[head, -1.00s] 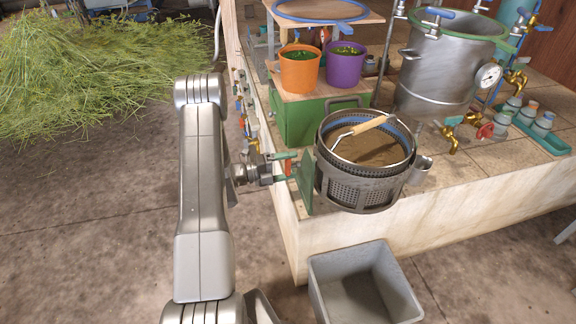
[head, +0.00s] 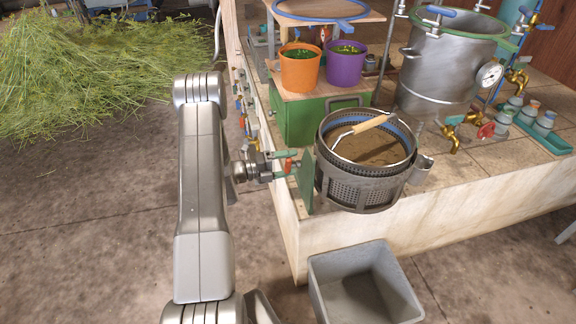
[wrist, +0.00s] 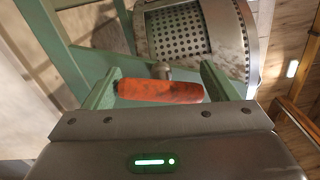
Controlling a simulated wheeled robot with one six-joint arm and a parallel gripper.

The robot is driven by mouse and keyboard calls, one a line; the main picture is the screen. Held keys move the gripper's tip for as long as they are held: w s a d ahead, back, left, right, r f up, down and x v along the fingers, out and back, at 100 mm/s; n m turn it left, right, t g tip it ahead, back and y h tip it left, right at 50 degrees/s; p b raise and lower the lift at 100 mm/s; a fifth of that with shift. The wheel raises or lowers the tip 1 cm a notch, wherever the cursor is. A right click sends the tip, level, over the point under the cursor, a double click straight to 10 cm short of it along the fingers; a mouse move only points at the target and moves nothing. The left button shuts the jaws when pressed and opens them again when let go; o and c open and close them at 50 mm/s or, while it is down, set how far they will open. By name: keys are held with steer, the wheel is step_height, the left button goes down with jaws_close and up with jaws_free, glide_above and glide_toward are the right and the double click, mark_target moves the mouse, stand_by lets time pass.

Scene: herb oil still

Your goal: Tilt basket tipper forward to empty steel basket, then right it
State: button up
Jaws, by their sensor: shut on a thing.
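The steel basket (head: 335,182) sits upright in the basket tipper, a steel cradle with a green side plate (head: 306,180), at the corner of the bench. Brown material fills the basket, and its wooden-handled bail lies across the top. My gripper (head: 284,166) is at the left of the green plate, shut on the tipper's orange handle (wrist: 160,91). In the wrist view the handle lies crosswise between the green fingers, with the perforated basket (wrist: 185,32) behind it.
A grey bin (head: 362,290) stands on the floor below the bench front. An orange bucket (head: 300,70) and a purple bucket (head: 345,65) stand on a green box behind the tipper. A steel still pot (head: 440,75) is at right. Cut herbs (head: 85,75) lie at far left.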

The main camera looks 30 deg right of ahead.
steer(key=shift+w+d+r, duration=0.1)
steer(key=shift+w+r, duration=0.15)
steer(key=c, duration=0.3)
steer(key=shift+c, duration=0.4)
steer(key=shift+s, duration=0.2)
steer(key=o, duration=1.2)
steer(key=shift+s+r, duration=0.1)
steer(key=o, duration=0.3)
steer(key=shift+s+a+r, duration=0.15)
steer(key=shift+s+a, duration=0.05)
steer(key=shift+s, duration=0.05)
steer(key=shift+o, duration=1.1)
steer(key=shift+f, duration=0.2)
steer(key=shift+w+a, duration=0.3)
steer(key=shift+a, duration=0.15)
steer(key=v, duration=1.2)
steer(key=shift+a, duration=0.35)
